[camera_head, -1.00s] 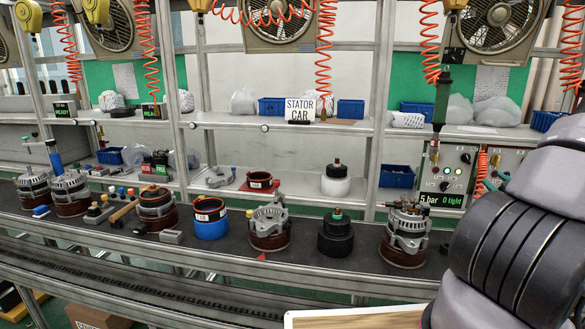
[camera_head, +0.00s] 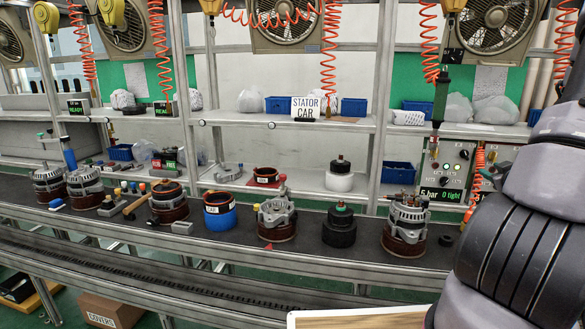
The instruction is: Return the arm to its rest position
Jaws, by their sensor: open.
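My arm (camera_head: 520,235) stands at the right edge of the head camera view, its grey and black links close to the camera. My gripper is not visible in this frame; its end lies outside the picture or behind the links. No alternator part can be seen touching the visible links. The nearest alternator (camera_head: 408,225) stands upright on the line, left of my arm.
The dark conveyor (camera_head: 345,256) carries several alternators, a blue-banded stator (camera_head: 220,215) and a black rotor stack (camera_head: 339,228). A green screwdriver (camera_head: 440,95) hangs on a coiled orange hose. A pale board (camera_head: 360,318) lies at the bottom edge. A covers box (camera_head: 110,310) sits on the floor.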

